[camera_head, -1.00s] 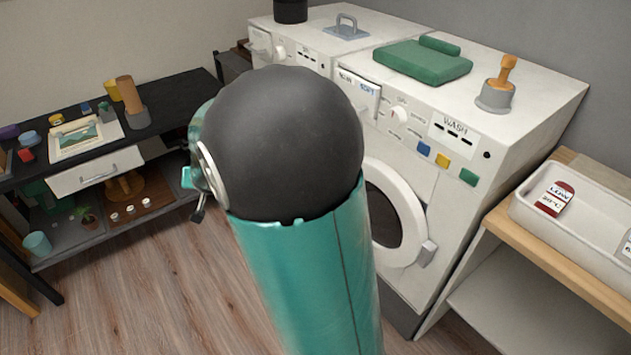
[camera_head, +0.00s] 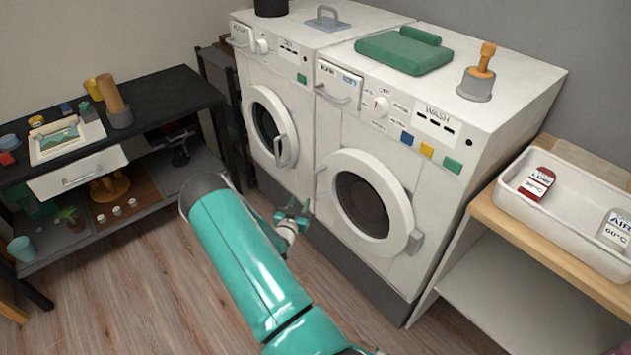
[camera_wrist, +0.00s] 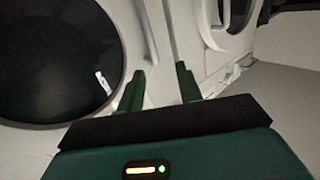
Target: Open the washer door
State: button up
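The washer (camera_head: 390,140) is the white machine on the right in the head view, with "WASH" on its panel.
A second white machine (camera_head: 243,75) with a round door stands left of the washer. A wooden bench (camera_head: 540,250) with a white tray is close on the right. A black shelf (camera_head: 165,90) stands left.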

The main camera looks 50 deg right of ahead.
aim_at(315, 181)
jog(key=shift+h, duration=0.3)
jog(key=x, duration=0.4)
jog(key=s+x, duration=0.1)
jog(key=x, duration=0.4)
jog(key=f+x, duration=0.1)
jog(key=x, duration=0.3)
jog(key=shift+s+d, duration=0.15)
jog(key=shift+d, duration=0.55)
grip_shut()
